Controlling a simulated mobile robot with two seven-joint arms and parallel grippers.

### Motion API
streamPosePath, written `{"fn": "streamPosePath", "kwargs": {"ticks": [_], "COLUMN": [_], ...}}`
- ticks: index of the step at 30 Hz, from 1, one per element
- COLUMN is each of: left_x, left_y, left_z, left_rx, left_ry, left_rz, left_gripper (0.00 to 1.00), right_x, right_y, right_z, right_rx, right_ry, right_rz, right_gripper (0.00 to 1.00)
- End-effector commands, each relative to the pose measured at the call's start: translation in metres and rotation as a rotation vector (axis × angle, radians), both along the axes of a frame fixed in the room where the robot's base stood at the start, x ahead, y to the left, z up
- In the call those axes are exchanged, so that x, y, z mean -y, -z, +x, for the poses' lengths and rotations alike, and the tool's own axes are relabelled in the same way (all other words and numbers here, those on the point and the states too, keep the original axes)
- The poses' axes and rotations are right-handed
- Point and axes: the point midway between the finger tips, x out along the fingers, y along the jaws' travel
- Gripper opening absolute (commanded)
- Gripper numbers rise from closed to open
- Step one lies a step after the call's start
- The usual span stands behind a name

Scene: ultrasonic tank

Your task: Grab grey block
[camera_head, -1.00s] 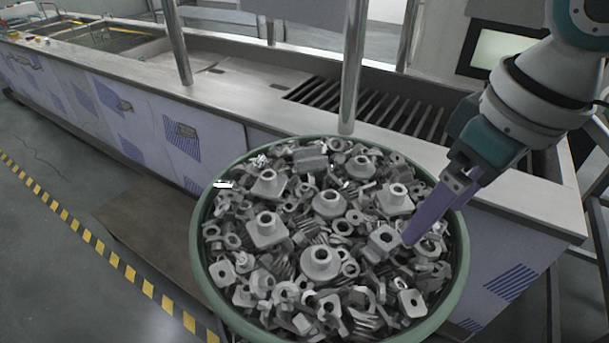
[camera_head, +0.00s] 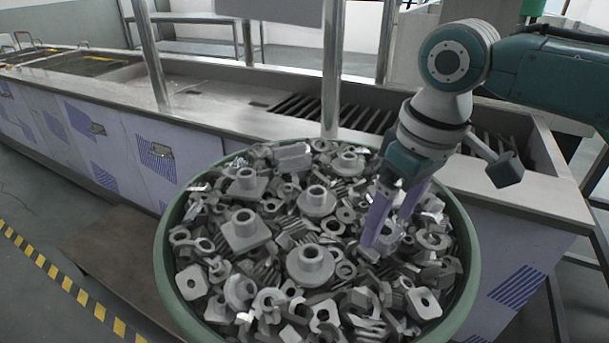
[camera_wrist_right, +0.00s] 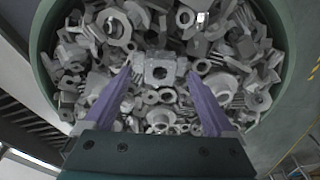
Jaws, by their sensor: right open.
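A green round tub (camera_head: 462,285) is full of grey metal parts. A grey block with a round hole (camera_wrist_right: 160,70) lies on the pile, just beyond and between my right fingertips in the right wrist view. In the head view a grey block (camera_head: 388,234) shows partly behind the purple fingers. My right gripper (camera_head: 385,240) is open, pointing down into the right part of the tub, its fingertips close to the parts. The same gripper (camera_wrist_right: 164,72) shows with its fingers spread on both sides of the block. My left gripper is not in view.
Other grey flanged parts (camera_head: 309,264) and nuts crowd around the block. A long metal tank bench (camera_head: 215,105) with a slatted bay runs behind the tub. A steel post (camera_head: 332,75) stands just behind the tub's rim.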

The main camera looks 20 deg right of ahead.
Motion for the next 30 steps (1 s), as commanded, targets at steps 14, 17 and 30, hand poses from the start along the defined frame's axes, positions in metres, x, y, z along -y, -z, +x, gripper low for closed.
{"fn": "streamPosePath", "kwargs": {"ticks": [14, 17, 30], "left_x": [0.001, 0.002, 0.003], "left_y": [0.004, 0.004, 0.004], "left_z": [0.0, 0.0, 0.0], "left_rx": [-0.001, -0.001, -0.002], "left_ry": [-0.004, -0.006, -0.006], "left_rz": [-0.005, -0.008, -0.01], "left_gripper": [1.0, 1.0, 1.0], "right_x": [-0.001, -0.001, -0.001], "right_y": [0.02, 0.019, 0.019], "right_z": [0.003, 0.003, 0.003], "right_rx": [0.002, 0.001, 0.001], "right_ry": [-0.001, -0.001, -0.001], "right_rz": [-0.002, -0.001, -0.001], "right_gripper": [0.82, 0.71, 0.21]}}
